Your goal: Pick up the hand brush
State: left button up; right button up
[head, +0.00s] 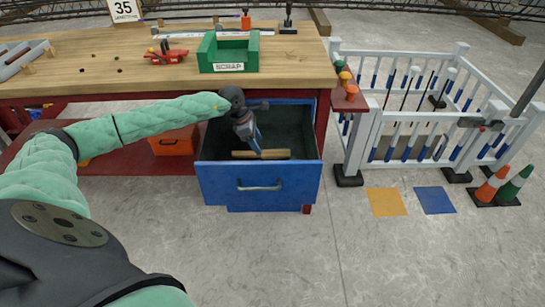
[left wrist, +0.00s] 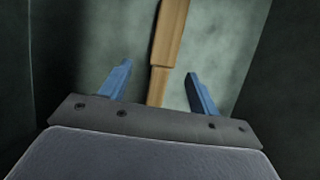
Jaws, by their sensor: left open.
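The hand brush (head: 272,154) lies in the open blue drawer (head: 258,185) under the workbench. In the head view only its light wooden part shows clearly. My left gripper (head: 257,147) reaches down into the drawer from above, close to the brush. In the left wrist view my left gripper (left wrist: 158,90) is open, its two blue fingers apart. The wooden handle of the brush (left wrist: 168,45) runs between and beyond the fingers, without visible contact. The brush's bristles cannot be made out. My right gripper is not in view.
The drawer walls rise around my left gripper. On the bench (head: 100,70) above stand a green scrap bin (head: 228,53) and a red tool (head: 166,54). A white fence (head: 400,110) and cones (head: 502,187) stand at the right. The floor in front is clear.

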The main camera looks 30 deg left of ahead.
aim_at(264, 152)
pick_arm(q)
jog(key=x, duration=0.4)
jog(key=shift+s+d+f, duration=0.1)
jog(key=shift+d+f, duration=0.1)
jog(key=shift+d, duration=0.05)
jog(key=shift+d+f, duration=0.1)
jog(key=shift+f, duration=0.3)
jog(key=c, duration=1.2)
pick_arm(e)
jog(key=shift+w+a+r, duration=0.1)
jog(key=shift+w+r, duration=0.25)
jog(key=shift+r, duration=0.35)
pick_arm(q)
jog(key=shift+r, duration=0.1)
